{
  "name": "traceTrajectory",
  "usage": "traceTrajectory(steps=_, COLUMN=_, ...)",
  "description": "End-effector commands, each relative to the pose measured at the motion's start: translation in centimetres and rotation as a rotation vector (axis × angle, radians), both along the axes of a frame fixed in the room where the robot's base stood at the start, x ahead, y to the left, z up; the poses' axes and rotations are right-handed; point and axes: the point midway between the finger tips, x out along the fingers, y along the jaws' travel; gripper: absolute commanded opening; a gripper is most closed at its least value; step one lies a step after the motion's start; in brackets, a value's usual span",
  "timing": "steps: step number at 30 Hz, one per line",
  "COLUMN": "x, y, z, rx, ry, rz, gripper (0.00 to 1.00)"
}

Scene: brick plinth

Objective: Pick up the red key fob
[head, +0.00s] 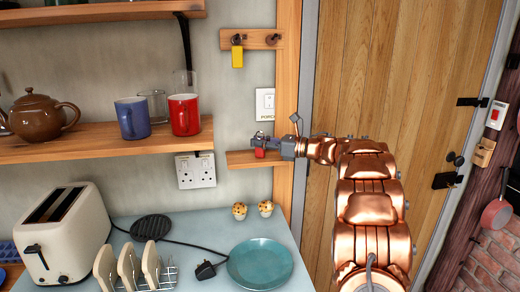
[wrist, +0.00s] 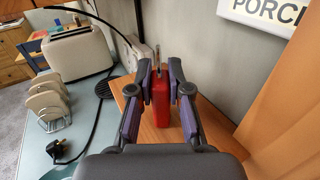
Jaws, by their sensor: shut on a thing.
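The red key fob (wrist: 160,101) is upright between my two fingers in the wrist view. My gripper (wrist: 160,84) is shut on it, with a finger against each side. In the head view the red fob (head: 259,153) shows at the tip of my gripper (head: 262,142), at the small wooden ledge (head: 240,160) on the wall. I cannot tell whether the fob's lower end still touches the ledge.
A yellow fob (head: 237,57) hangs from a hook rail above. A light switch (head: 265,104) is on the wall beside my gripper. A shelf with mugs is at left. Below, the counter holds a teal plate (head: 260,264), two muffins and a toaster (head: 62,235).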

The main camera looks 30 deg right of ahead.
Motion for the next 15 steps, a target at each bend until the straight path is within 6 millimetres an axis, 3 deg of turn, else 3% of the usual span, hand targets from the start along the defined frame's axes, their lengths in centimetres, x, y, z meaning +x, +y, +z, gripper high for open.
traceTrajectory(steps=9, x=0.0, y=0.0, z=0.1, rx=-0.001, ry=-0.001, rz=0.000, gripper=0.00)
traceTrajectory(steps=15, x=0.0, y=0.0, z=1.3, rx=-0.003, ry=-0.002, rz=0.000, gripper=0.00)
